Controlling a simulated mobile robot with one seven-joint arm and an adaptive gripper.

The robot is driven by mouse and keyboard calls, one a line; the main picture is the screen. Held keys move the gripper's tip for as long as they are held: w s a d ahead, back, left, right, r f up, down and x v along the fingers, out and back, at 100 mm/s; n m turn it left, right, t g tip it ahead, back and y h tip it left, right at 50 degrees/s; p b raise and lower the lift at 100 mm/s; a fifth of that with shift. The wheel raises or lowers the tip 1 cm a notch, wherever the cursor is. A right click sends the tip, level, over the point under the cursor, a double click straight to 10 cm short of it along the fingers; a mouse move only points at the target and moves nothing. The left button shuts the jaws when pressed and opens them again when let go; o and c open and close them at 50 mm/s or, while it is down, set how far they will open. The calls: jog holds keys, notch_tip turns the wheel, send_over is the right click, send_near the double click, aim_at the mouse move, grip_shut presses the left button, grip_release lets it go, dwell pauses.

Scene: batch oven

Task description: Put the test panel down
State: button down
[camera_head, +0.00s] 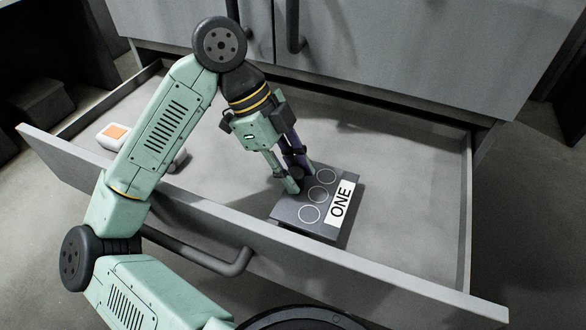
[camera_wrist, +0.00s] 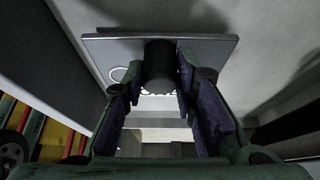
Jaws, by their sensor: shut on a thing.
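The test panel is a flat dark grey plate (camera_head: 292,212) with light rings and a white strip reading "ONE" (camera_head: 342,199). It is within the open drawer's outline in the head view; I cannot tell whether it touches the drawer floor. My gripper (camera_head: 299,182) points down at its far left part and is shut on its dark round knob. In the wrist view, the knob (camera_wrist: 160,62) sits between the fingers of my gripper (camera_wrist: 160,88), with the plate (camera_wrist: 215,47) behind it. The fingers hide part of the plate.
The grey drawer (camera_head: 400,165) is pulled out, its front wall (camera_head: 370,277) and handle (camera_head: 230,262) nearest me. A white block with an orange top (camera_head: 116,131) lies at its left. The drawer floor right of the panel is clear. A grey cabinet (camera_head: 410,50) rises behind.

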jog(key=shift+f, duration=0.2)
jog(key=c, duration=1.3)
grip_release()
jog(key=shift+r, duration=0.1)
jog(key=shift+r, duration=0.25)
jog(key=v, duration=1.2)
jog(key=shift+r+b, duration=0.3)
jog(key=shift+b, duration=0.05)
